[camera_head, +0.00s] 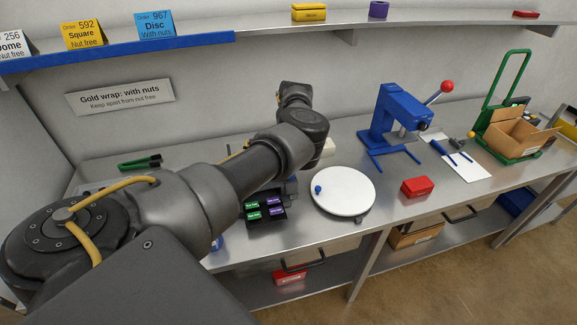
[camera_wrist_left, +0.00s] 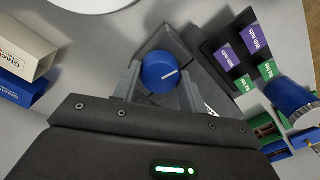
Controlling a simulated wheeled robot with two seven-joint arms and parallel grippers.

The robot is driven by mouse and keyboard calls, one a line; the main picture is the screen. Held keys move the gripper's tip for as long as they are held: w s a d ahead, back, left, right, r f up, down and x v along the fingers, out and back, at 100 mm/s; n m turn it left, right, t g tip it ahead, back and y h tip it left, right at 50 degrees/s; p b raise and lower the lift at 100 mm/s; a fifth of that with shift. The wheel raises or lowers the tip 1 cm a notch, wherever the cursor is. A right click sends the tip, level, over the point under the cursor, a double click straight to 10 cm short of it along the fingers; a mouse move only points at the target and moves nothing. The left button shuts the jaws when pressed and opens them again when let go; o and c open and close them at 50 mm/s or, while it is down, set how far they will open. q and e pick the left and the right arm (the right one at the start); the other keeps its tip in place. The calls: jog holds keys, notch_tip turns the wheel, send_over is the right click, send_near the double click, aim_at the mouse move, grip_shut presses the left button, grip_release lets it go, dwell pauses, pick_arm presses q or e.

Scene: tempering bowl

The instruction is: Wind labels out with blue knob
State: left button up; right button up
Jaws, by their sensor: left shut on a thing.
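In the left wrist view, my left gripper (camera_wrist_left: 160,84) is shut on a round blue knob (camera_wrist_left: 158,71) with a white pointer line. The knob sits on a dark grey device (camera_wrist_left: 203,72), partly hidden by the fingers. Beside it, a black tray (camera_wrist_left: 212,40) holds purple labels (camera_wrist_left: 254,38) and green labels (camera_wrist_left: 268,69). In the head view, the tray (camera_head: 284,221) with green labels (camera_head: 252,216) and purple labels (camera_head: 275,201) shows just beyond my left forearm. The arm hides the knob and gripper there. My right gripper is not in view.
A white turntable (camera_head: 345,190) stands right of the tray. Farther right are a red box (camera_head: 417,187), a blue press (camera_head: 395,118) and a cardboard box (camera_head: 517,135). In the wrist view, cartons (camera_wrist_left: 22,50) lie left and a blue round part (camera_wrist_left: 289,95) right.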

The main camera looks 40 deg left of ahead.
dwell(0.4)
pick_arm(q)
jog(key=o, duration=1)
notch_tip(320, 180, up, 11)
jog(key=shift+f, duration=0.1)
dwell(0.3)
